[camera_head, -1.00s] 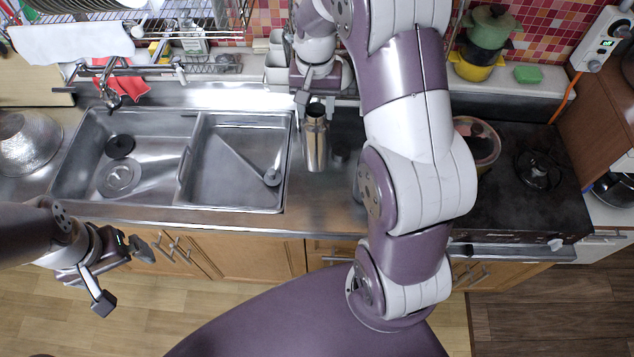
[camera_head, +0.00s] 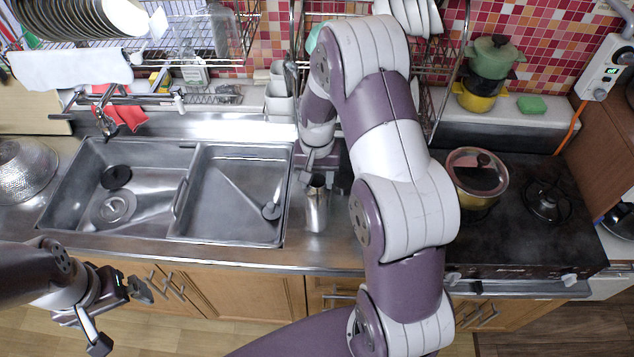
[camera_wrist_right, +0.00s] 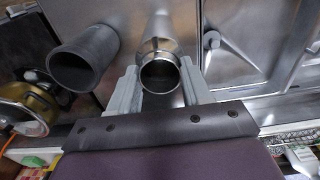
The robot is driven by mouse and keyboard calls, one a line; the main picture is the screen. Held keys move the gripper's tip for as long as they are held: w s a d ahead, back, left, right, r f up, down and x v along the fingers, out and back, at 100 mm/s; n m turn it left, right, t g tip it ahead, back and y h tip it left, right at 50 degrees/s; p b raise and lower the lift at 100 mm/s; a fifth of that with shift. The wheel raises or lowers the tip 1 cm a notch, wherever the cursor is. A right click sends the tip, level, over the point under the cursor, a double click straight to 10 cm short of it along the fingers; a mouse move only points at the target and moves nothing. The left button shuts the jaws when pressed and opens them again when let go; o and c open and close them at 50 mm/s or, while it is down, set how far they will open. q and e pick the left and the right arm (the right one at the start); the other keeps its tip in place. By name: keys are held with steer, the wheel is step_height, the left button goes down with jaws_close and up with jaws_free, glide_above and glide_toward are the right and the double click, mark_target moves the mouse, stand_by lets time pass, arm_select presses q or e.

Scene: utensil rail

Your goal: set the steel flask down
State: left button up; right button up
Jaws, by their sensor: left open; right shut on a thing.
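The steel flask (camera_head: 316,210) is upright over the counter strip between the sink and the stove. My right gripper (camera_head: 318,178) is shut on its upper part; the arm comes over it from the right. In the right wrist view the flask (camera_wrist_right: 160,48) sits between the two fingers of this gripper (camera_wrist_right: 158,82), its open mouth towards the camera. I cannot tell whether its base touches the counter (camera_head: 290,256). My left gripper (camera_head: 120,316) is open and empty, in front of the counter at the lower left.
A dark cylinder (camera_wrist_right: 84,60) stands close beside the flask in the right wrist view. The double sink (camera_head: 230,237) lies left of the flask. A lidded pot (camera_head: 476,180) stands on the stove (camera_head: 515,230) at right. A dish rack and white containers (camera_head: 279,104) are behind.

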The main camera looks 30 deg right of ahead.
mark_target(317, 203)
step_height(317, 203, down, 2)
steer(key=shift+f, duration=0.1)
steer(key=shift+w, duration=0.1)
steer(key=shift+f, duration=0.2)
steer(key=o, duration=1.3)
steer(key=shift+o, duration=0.2)
